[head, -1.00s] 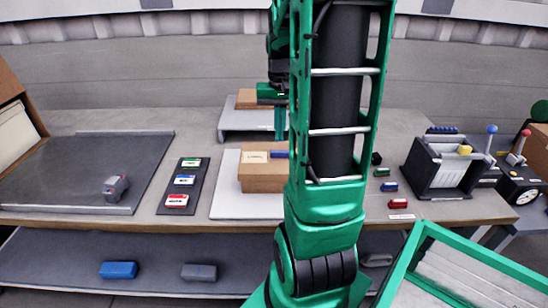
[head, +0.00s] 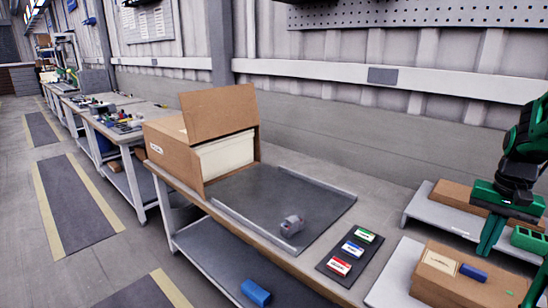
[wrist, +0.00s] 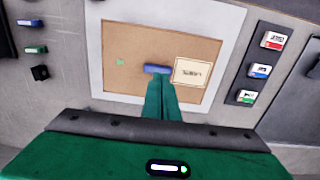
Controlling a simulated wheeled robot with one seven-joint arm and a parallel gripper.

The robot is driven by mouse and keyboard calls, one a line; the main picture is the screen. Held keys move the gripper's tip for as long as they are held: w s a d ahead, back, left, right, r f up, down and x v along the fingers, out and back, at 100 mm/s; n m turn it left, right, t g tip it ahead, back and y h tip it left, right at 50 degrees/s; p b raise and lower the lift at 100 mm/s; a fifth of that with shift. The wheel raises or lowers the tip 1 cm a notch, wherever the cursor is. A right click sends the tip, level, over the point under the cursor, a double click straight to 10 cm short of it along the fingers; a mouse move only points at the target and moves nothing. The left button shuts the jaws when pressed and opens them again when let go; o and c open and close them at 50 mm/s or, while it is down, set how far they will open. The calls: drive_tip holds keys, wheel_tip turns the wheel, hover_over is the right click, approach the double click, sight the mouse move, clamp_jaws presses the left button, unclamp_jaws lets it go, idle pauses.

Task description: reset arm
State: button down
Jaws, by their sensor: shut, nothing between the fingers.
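My green gripper (head: 489,236) is at the right of the head view, its two fingers together and pointing down. In the wrist view the gripper (wrist: 160,90) shows its shut fingers with nothing between them. They are over a cardboard box (wrist: 120,45), which also shows in the head view (head: 440,287). A blue block (wrist: 156,69) lies on the box top beside a white label (wrist: 192,72), apart from the fingers as far as I can tell. Most of my arm is outside the head view.
A dark tray (head: 255,195) holds a small grey part (head: 292,225). A dark board (head: 338,268) carries red, blue and green labelled blocks. An open carton (head: 170,140) stands at the bench's far left. A blue block (head: 255,292) lies on the lower shelf. The floor aisle at left is clear.

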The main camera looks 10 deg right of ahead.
drive_tip(key=s+a+n, duration=0.3)
drive_tip(key=s+a, duration=1)
drive_tip(key=a, duration=0.2)
drive_tip(key=shift+s+a+f, duration=0.2)
drive_tip(key=shift+a+f, duration=0.05)
drive_tip(key=shift+f, duration=0.05)
drive_tip(key=shift+w+f, duration=0.25)
drive_tip(key=shift+w, duration=0.4)
